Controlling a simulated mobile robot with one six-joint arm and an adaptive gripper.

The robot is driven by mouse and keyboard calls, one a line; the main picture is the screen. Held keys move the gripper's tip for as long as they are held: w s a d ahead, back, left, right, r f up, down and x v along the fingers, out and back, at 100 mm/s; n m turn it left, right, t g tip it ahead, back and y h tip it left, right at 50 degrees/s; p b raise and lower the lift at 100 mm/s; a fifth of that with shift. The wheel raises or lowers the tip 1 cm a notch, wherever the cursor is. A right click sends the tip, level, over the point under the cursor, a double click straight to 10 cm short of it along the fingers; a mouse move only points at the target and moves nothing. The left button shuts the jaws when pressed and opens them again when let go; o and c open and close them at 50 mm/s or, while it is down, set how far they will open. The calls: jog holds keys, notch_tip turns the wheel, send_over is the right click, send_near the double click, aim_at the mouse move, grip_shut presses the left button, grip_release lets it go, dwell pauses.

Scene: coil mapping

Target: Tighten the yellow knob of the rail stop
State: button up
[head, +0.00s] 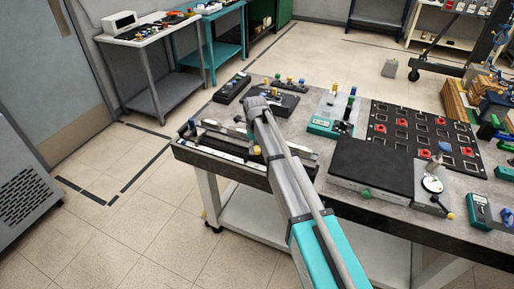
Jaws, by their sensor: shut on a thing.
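The long rail fixture (225,141) lies along the front left edge of the grey workbench. The yellow knob (256,150) shows on the rail, just left of my arm. My arm reaches in from the bottom of the head view, and its wrist is above the rail. My gripper (253,138) points down below the wrist and is shut on the yellow knob. My forearm and wrist hide most of the fingers, and much of the rail stop under the knob cannot be made out.
Behind my wrist are dark blocks with small knobs (290,88). A teal-based fixture (323,126), a black flat box (370,165) and a black panel with red squares (420,131) fill the right side. Floor left of the bench is clear.

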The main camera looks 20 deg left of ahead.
jog(key=o, duration=1.1)
jog(key=shift+s, duration=0.1)
jog(key=shift+o, duration=0.2)
